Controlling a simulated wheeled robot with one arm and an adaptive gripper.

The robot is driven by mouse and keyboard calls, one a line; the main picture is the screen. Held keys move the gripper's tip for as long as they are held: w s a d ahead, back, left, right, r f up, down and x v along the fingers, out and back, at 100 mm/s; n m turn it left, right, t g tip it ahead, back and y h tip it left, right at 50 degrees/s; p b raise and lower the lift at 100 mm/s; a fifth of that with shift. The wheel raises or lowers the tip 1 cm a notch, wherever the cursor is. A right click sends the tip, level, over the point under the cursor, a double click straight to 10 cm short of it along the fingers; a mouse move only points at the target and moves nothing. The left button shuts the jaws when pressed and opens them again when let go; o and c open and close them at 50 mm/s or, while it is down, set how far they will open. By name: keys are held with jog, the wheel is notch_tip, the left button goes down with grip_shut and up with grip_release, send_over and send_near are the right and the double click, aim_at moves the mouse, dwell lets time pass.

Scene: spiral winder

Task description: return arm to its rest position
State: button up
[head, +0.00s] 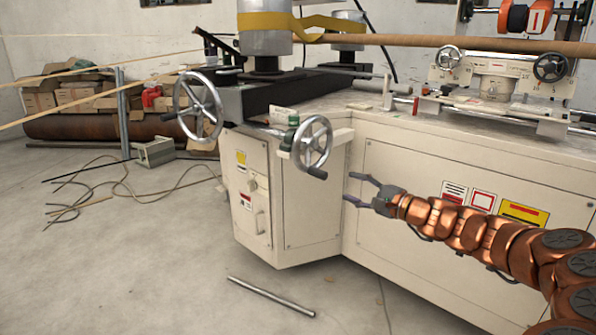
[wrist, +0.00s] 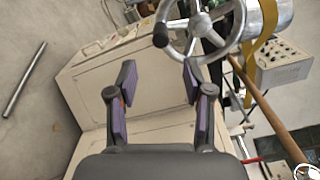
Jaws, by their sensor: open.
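My gripper (head: 356,189) is open and empty in the head view, with its two fingers spread and pointing left. It is in front of the cream cabinet of the winder (head: 385,240), below and right of the front handwheel (head: 312,146). My copper-coloured arm reaches in from the lower right. In the wrist view my gripper (wrist: 157,85) shows two purple-padded fingers wide apart with nothing between them. Cabinet panels show beyond them, and a handwheel (wrist: 208,30) shows above.
A second handwheel (head: 198,107) stands further left. A metal rod (head: 271,297) lies on the floor in front of the cabinet; it also shows in the wrist view (wrist: 24,80). Cables (head: 125,182) lie on the floor at left. Boxes (head: 85,95) stand by the wall. The front floor is mostly clear.

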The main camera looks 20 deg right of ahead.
jog(key=s+a+r+n+g+y+p, duration=0.1)
jog(key=s+a+r+n+g+p, duration=0.3)
jog(key=s+a+r+p, duration=0.4)
jog(key=s+a+r+n+g+p, duration=0.4)
jog(key=s+a+r+p, duration=0.15)
jog(key=a, duration=0.55)
jog(key=s+a+r+n+g+y+p, duration=0.1)
jog(key=s+a+r+n+g+p, duration=0.4)
jog(key=a+p, duration=0.35)
jog(key=s+r+n+g+h+p, duration=0.1)
jog(key=s+r+h+p, duration=0.15)
jog(key=s+p, duration=0.35)
jog(key=s+r+n+g+h+p, duration=0.1)
jog(key=s+r+h+p, duration=0.15)
jog(key=s+p, duration=0.45)
jog(key=s+d+r+g+h+p, duration=0.1)
jog(key=s+d+r+h+p, duration=0.1)
jog(key=s+d+h+p, duration=0.1)
jog(key=s+d+r+g+h+p, duration=0.1)
jog(key=s+d+r+h+p, duration=0.2)
jog(key=s+d+p, duration=0.2)
jog(key=shift+s+d+r+n, duration=0.3)
jog(key=shift+s+d, duration=1.5)
jog(key=shift+s, duration=0.95)
